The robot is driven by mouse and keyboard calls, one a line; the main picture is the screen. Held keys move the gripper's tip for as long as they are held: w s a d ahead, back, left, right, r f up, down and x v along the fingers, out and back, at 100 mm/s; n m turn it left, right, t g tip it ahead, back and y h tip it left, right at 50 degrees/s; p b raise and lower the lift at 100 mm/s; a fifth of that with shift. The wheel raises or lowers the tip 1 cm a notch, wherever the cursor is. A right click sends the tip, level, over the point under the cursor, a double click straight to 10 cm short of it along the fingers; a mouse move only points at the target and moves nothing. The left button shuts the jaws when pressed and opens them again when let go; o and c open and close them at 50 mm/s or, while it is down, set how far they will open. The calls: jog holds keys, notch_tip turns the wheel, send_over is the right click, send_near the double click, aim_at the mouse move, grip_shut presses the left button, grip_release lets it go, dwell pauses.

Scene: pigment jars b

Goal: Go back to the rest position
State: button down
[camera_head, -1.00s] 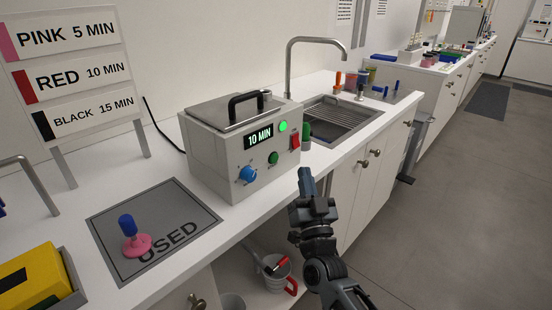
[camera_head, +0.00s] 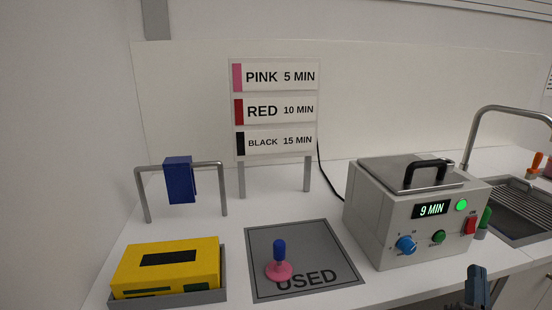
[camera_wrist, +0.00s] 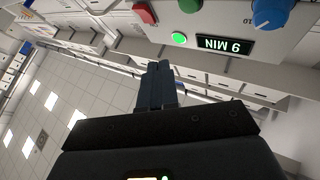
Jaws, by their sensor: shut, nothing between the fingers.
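My gripper (camera_head: 478,284) shows at the lower right of the head view, in front of the grey machine (camera_head: 375,222). In the wrist view my gripper (camera_wrist: 158,72) is shut, its fingers together with nothing between them. The wrist view shows the display (camera_wrist: 226,45) upside down, beyond the fingers. The fingers look apart from the machine.
A pink stamp-like tool with a blue handle (camera_head: 279,262) stands on the grey USED mat (camera_head: 262,238). A yellow box (camera_head: 200,262) sits in a tray at left. A blue cloth (camera_head: 179,180) hangs on a rail (camera_head: 143,197). A sign (camera_head: 276,108) stands behind. A sink (camera_head: 520,215) is at right.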

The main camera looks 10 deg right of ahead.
jog(key=s+a+f+n+y, duration=0.4)
jog(key=s+a+y, duration=0.2)
jog(key=s+a, duration=0.25)
jog(key=s+a+r+n+g+y, duration=0.1)
jog(key=s+a, duration=0.3)
jog(key=s, duration=0.4)
jog(key=s+a+r+n+g+y, duration=0.1)
jog(key=s+a+y, duration=0.3)
jog(key=s, duration=0.4)
jog(key=s+a+r+n+g+y, duration=0.1)
jog(key=s+a+n+g+y, duration=0.1)
jog(key=s+a, duration=0.3)
jog(key=s+n, duration=0.1)
jog(key=s, duration=0.3)
jog(key=shift+r+n+g+y, duration=0.3)
jog(key=shift+r, duration=0.05)
